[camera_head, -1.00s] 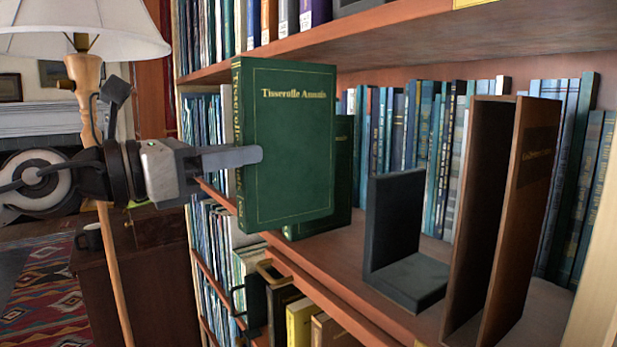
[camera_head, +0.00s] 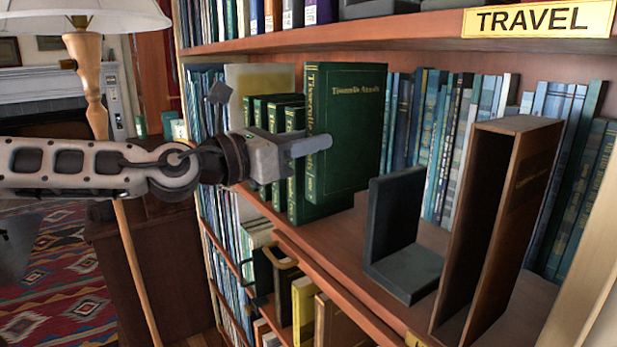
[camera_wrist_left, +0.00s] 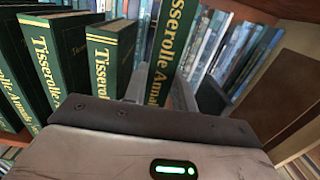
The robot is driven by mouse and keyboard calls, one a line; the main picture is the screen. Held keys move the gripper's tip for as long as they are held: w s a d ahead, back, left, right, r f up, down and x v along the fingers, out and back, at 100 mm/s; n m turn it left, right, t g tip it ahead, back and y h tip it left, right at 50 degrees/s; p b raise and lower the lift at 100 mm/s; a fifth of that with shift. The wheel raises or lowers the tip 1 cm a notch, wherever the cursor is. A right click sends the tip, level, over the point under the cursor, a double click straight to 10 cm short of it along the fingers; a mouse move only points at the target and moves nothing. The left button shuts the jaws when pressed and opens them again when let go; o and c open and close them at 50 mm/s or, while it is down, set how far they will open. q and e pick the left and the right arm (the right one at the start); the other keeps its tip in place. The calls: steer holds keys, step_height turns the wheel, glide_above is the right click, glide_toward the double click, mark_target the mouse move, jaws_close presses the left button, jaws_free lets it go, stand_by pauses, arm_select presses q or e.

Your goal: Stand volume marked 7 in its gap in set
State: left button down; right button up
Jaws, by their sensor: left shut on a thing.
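My left gripper (camera_head: 318,146) is shut on a green volume (camera_head: 350,120) with gold lettering reading "Tisserolle Annals". The volume is upright at the shelf, its spine toward the front; its number is hidden or too small to read. Several matching green volumes (camera_head: 294,125) stand in a row just left of it. In the left wrist view the held volume (camera_wrist_left: 176,35) is between the fingers (camera_wrist_left: 158,92), with a space between it and the nearest green volume (camera_wrist_left: 110,65). I cannot tell whether its base touches the shelf. My right gripper is not in view.
A dark bookend (camera_head: 393,225) stands right of the held volume, and a brown open slipcase (camera_head: 515,200) stands farther right. Blue books (camera_head: 440,150) line the back. The shelf above carries a "TRAVEL" label (camera_head: 540,19). A lamp (camera_head: 90,80) stands left.

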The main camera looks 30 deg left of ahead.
mark_target(310, 183)
arm_select(q)
step_height(310, 183, down, 6)
steer(key=shift+r, duration=0.1)
steer(key=shift+w+f, duration=0.25)
steer(key=shift+f, duration=0.25)
steer(key=c, duration=1.1)
jaws_free()
steer(key=shift+d+f, duration=0.1)
steer(key=shift+f, duration=0.1)
steer(key=shift+r, duration=0.15)
steer(key=shift+s, duration=0.15)
